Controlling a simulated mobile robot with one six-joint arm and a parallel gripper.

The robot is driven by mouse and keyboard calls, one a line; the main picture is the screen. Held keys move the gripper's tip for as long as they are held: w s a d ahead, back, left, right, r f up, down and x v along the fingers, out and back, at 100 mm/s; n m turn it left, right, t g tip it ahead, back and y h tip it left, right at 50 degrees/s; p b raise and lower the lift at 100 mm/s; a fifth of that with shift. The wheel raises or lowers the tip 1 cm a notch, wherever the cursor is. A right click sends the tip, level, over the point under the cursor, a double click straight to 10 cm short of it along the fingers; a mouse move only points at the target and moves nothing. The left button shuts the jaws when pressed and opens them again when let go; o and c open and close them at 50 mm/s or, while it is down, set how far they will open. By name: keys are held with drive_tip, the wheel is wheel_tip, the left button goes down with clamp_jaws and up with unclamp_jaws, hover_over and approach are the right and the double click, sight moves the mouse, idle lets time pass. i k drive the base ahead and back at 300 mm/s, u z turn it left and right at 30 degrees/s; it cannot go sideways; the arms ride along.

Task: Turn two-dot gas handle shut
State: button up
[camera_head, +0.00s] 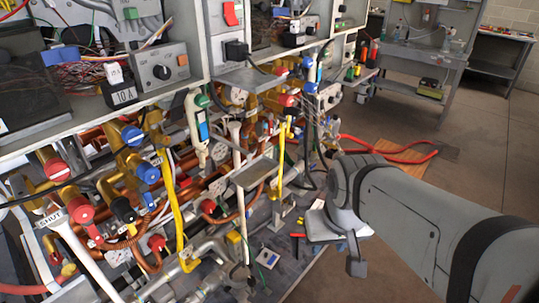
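Two long yellow handles show on the pipework under the heaters. One yellow handle (170,205) hangs down at the left, and a second yellow handle (282,150) stands further back near the middle. I cannot make out dots on either, so I cannot tell which is the two-dot gas handle. A small white tag (268,257) with a dark mark lies below them; its marking is too small to read. My gripper (340,240) is right of the pipework, apart from both handles. Its fingers are partly hidden by my wrist, and whether they are open is unclear.
Copper pipes, red knobs (80,209) and blue knobs (147,172) crowd the left. A "SHUT" label (50,219) is there. A grey plate (254,172) juts out near the middle. A red hose (395,152) lies behind my arm. Open floor (480,150) is at right.

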sight(278, 191)
drive_tip(key=u, duration=1.95)
drive_tip(key=k, duration=1.2)
drive_tip(key=z, duration=1.1)
drive_tip(key=i, duration=1.2)
drive_tip(key=z, duration=0.05)
